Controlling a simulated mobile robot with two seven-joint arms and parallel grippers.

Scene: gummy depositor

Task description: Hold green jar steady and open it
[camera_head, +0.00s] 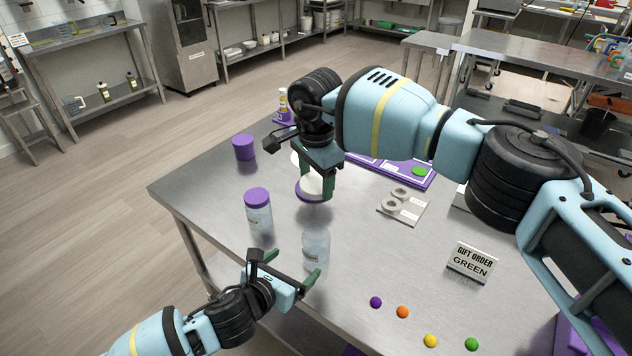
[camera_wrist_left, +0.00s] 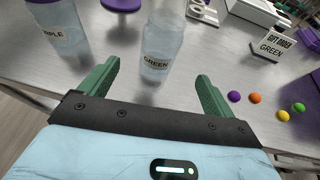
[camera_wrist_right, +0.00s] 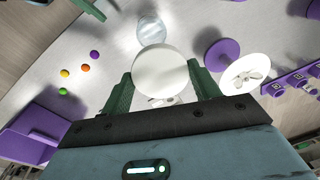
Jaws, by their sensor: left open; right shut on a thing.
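The green jar (camera_head: 316,250) is a clear jar labelled GREEN, standing upright on the steel table with no lid seen on it. It also shows in the left wrist view (camera_wrist_left: 160,50). My left gripper (camera_head: 298,257) is open; its fingers are spread on the near side of the jar, not closed on it. My right gripper (camera_wrist_right: 160,72) is shut on a white round lid (camera_wrist_right: 161,70), held above the table behind the jar. The lid partly shows in the head view (camera_head: 314,186). The jar's rim is unclear.
A purple-lidded jar (camera_head: 258,212) stands left of the green jar. A purple canister (camera_head: 243,147) is farther back. Coloured gummies (camera_head: 402,312) lie near the front edge. A gift order sign (camera_head: 471,263) reading GREEN stands at right. A purple disc (camera_wrist_right: 222,53) lies on the table.

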